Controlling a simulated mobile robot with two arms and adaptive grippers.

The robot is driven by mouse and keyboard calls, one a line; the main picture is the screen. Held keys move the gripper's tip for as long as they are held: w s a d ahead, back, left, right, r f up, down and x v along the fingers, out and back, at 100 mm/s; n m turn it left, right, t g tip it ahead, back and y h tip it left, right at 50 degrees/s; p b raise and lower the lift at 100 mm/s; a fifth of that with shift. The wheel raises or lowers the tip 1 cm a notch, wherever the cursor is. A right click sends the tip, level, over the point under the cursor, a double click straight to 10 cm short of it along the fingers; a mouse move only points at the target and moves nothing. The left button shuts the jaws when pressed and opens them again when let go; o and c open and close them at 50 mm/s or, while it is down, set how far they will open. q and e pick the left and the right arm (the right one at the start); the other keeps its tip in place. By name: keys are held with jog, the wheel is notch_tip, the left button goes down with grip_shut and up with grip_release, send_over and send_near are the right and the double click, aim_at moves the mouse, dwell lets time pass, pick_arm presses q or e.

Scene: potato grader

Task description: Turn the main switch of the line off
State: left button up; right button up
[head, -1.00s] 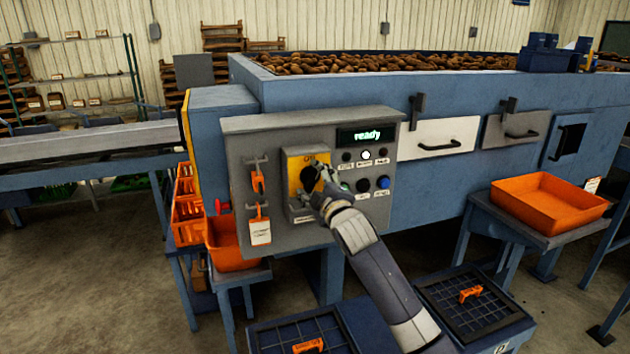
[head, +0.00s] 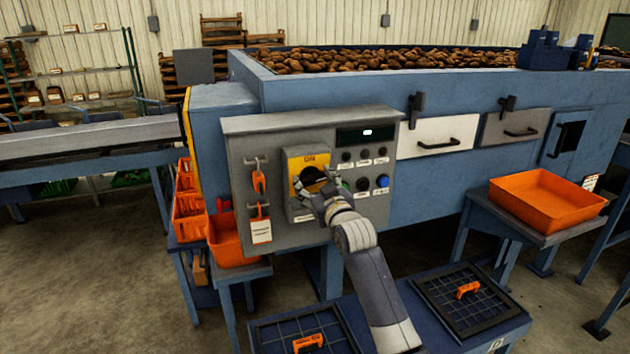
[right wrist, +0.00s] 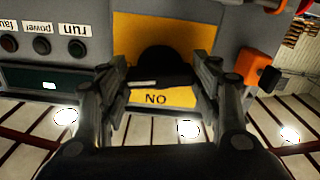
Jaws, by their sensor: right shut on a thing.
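The main switch is a black rotary knob (head: 311,174) on a yellow plate (head: 294,163), on the front of the grey control panel (head: 240,180). An ON label shows above the knob. My right gripper (head: 318,190) is at the knob, and its fingers hide part of it. In the right wrist view the knob (right wrist: 165,65) sits between the two fingers, shut on it, with a white mark on its grip. The panel display (head: 367,134) shows no word, only a small white patch. The lamps below it look dark. My left gripper is not in view.
An orange tray (head: 547,198) stands on a side table at right. Dark grid-topped tables (head: 440,312) stand in front below my arm.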

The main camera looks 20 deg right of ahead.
jog(key=shift+m, duration=1.1)
jog(key=o, duration=1.1)
jog(key=shift+c, duration=0.2)
jog(key=shift+s, duration=0.15)
jog(key=s, duration=1.1)
jog(key=shift+s+d, duration=0.2)
jog(key=shift+s, duration=0.15)
